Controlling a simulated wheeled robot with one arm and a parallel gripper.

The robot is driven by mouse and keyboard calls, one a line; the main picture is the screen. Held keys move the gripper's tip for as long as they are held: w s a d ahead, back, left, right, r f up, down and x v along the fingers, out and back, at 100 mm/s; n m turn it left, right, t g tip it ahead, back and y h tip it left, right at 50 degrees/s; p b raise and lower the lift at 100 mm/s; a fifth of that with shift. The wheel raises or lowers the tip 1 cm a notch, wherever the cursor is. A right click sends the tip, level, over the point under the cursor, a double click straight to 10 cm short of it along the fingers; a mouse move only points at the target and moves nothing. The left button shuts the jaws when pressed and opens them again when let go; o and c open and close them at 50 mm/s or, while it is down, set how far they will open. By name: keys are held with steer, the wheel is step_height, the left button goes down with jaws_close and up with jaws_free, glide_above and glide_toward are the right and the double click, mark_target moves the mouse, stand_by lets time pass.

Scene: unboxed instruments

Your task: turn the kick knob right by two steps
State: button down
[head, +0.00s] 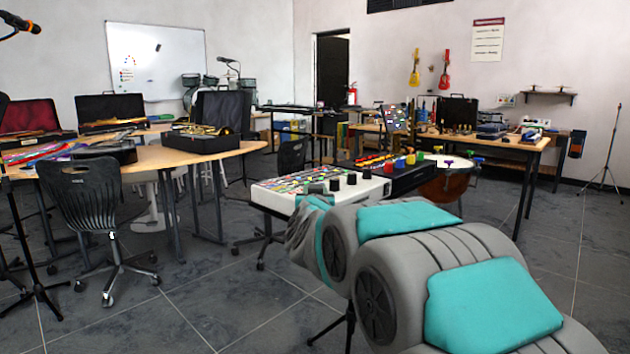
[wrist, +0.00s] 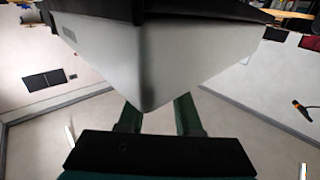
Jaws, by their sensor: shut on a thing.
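The white instrument (head: 285,203) has rows of coloured pads and several black knobs (head: 351,179) along its right part. My grey and teal arm reaches up to its near edge and hides part of it. In the wrist view a pale casing (wrist: 125,60) fills the upper middle. The two dark green fingers of my gripper (wrist: 157,112) run up behind it, with a gap between them. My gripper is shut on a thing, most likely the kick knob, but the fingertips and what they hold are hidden. The knob's label and pointer cannot be read.
A dark instrument with coloured knobs (head: 405,162) stands right beside the white one, with a drum (head: 447,183) behind it. A black chair (head: 88,205) and a wooden table (head: 150,160) stand to the left.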

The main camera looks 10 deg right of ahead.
stand_by(0.3)
steer(key=c, duration=0.6)
jaws_free()
steer(key=s+a, duration=0.1)
steer(key=s, duration=0.6)
steer(key=shift+s+a+b, duration=0.3)
